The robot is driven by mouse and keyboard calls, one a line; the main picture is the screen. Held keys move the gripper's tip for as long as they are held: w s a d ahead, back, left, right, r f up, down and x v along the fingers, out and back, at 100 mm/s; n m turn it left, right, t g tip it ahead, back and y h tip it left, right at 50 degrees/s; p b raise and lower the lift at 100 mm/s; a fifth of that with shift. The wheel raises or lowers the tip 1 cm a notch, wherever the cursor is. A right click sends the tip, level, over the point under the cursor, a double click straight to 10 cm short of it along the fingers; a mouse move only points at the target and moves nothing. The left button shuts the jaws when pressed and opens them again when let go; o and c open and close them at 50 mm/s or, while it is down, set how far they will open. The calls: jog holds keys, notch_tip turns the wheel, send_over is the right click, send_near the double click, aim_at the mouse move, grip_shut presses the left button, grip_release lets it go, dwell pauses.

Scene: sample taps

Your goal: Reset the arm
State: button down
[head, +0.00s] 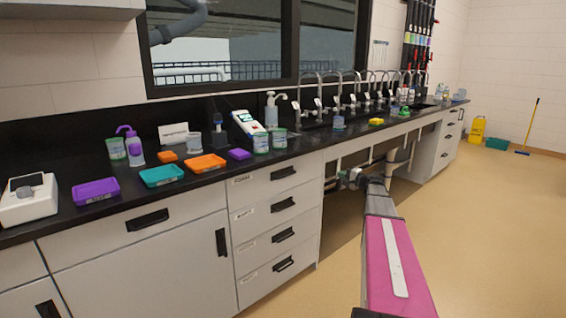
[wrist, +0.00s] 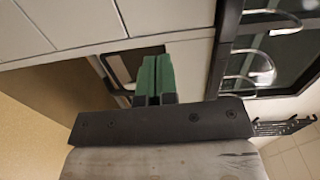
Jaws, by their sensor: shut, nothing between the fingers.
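My gripper (wrist: 155,76) shows in the wrist view with its two green fingers pressed together and nothing between them. In the head view my arm (head: 396,255), with a pink link, reaches forward from the bottom right. Its far end is at the open space under the counter, below the row of taps, and too small there to read the fingers. The fingers touch no object that I can make out.
The black counter (head: 75,155) holds a purple tray (head: 96,191), a teal tray (head: 161,176), an orange tray (head: 204,164), jars and bottles. Several taps (head: 318,105) line the sink. White drawers (head: 277,220) stand left of my arm.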

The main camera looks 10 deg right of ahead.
jog(key=s+a+f+n+g+h, duration=0.1)
jog(key=s+a+f+n+g, duration=0.3)
jog(key=s+a+f, duration=0.45)
jog(key=s+a+f+n+g+h, duration=0.15)
jog(key=s+a+f+g, duration=0.35)
jog(key=s+a, duration=0.5)
jog(key=s+a+f+n+g+h, duration=0.2)
jog(key=s+f+h, duration=0.1)
jog(key=s, duration=0.6)
jog(key=s+a+f+n+g+h, duration=0.3)
jog(key=s+f+h, duration=0.1)
jog(key=s, duration=0.6)
jog(key=shift+s, duration=0.3)
